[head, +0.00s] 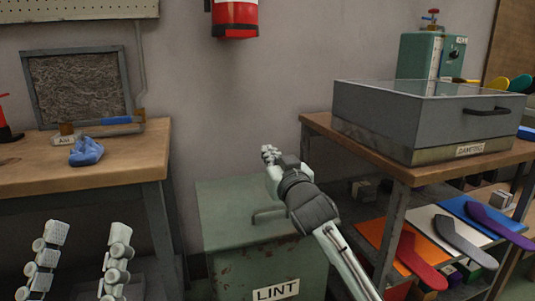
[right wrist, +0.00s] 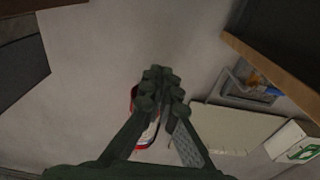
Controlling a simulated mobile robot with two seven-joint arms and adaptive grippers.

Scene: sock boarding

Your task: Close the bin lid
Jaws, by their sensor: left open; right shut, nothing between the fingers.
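The green lint bin (head: 275,268) stands on the floor between the two benches, with a white LINT label on its front. Its lid (head: 228,212) looks flat across the top, with a bar handle (head: 268,213); my right arm covers its right part. My right gripper (head: 269,152) is raised above the back of the lid, in front of the wall. Its fingers are together and empty, also in the right wrist view (right wrist: 160,72). My left gripper (head: 87,231) is at the lower left, fingers wide apart and empty, away from the bin.
The left bench (head: 90,170) holds a framed panel (head: 80,85) and a blue cloth (head: 86,151). The right bench (head: 320,122) carries a grey box (head: 385,118) with a glass top; coloured boards and sock shapes lie below. A fire extinguisher (head: 235,20) hangs on the wall.

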